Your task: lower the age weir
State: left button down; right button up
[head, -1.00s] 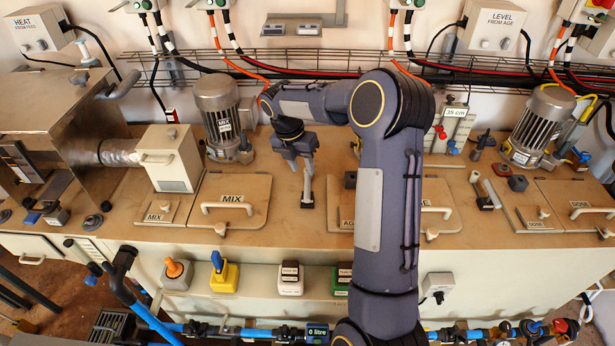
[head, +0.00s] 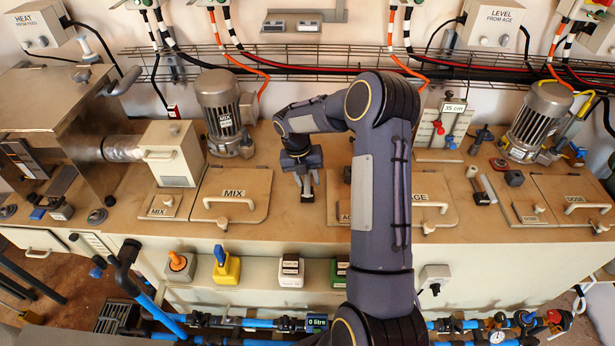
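My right gripper (head: 307,184) points down over the deck between the MIX lid (head: 232,197) and the AGE lid (head: 428,193), which my arm partly covers. Its fingertips are at a small dark block (head: 307,196) on the deck. I cannot tell whether they are closed on it, and no label on the block is readable. A similar dark block (head: 480,198) with a pale strip stands between the AGE and DOSE lids. I cannot tell which block is the age weir. My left gripper is not in view.
A grey motor (head: 224,112) stands behind the MIX lid and another motor (head: 538,122) at the right. A gauge panel marked 35 cm (head: 453,108) stands on the deck behind the AGE lid. Coloured switches (head: 226,267) line the lower front ledge.

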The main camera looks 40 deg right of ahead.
jog(key=shift+c, duration=0.4)
grip_shut()
jog(key=shift+f+b, duration=0.55)
jog(key=shift+f, duration=0.4)
jog(key=shift+s+r, duration=0.1)
grip_release()
jog(key=shift+o, duration=0.4)
jog(key=shift+a, duration=0.15)
